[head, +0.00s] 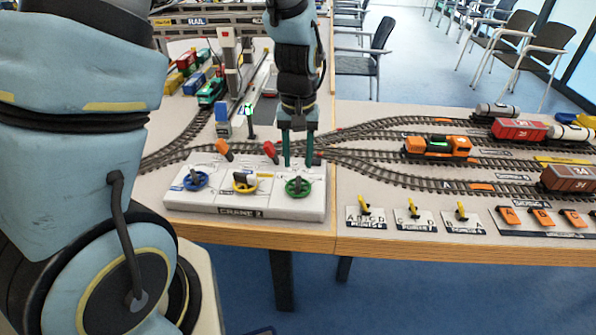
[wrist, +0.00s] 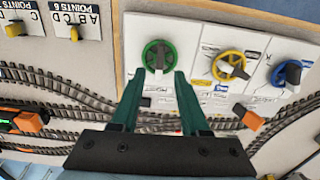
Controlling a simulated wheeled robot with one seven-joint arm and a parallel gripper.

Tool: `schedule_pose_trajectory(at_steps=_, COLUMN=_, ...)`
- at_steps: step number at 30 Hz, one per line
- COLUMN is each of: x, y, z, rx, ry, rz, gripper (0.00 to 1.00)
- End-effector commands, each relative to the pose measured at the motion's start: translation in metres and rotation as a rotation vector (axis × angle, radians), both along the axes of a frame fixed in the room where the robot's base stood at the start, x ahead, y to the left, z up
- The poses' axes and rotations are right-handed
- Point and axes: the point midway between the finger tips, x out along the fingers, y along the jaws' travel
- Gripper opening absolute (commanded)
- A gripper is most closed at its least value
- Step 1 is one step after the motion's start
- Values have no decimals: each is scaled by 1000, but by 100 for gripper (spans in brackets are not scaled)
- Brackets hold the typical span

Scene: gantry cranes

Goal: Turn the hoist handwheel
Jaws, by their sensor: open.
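A white control panel (head: 240,203) marked CRANE stands at the table's front edge. It carries a blue handwheel (head: 195,181), a yellow handwheel (head: 245,182) and a green handwheel (head: 297,187). Their small labels are too blurred to tell which is the hoist wheel. My gripper (head: 298,163) points down above the green wheel, open and empty. In the wrist view my gripper (wrist: 158,75) has its two green fingers apart, their tips near the lower rim of the green wheel (wrist: 147,52). The fingers look clear of the wheel. The wheel's dark knob shows between and beyond the tips.
Model tracks run behind, with an orange locomotive (head: 437,147) to the right. Yellow points levers (head: 364,206) stand right of the panel.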

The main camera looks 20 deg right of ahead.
Motion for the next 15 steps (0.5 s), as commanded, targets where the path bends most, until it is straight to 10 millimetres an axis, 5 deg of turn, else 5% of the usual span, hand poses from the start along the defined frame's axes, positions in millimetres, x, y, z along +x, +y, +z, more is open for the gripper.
schedule_pose_trajectory(at_steps=6, x=-1, y=1, z=-36, rx=3, ry=3, rz=0, gripper=45)
schedule_pose_trajectory(at_steps=15, x=0, y=0, z=-57, rx=0, ry=0, rz=0, gripper=45)
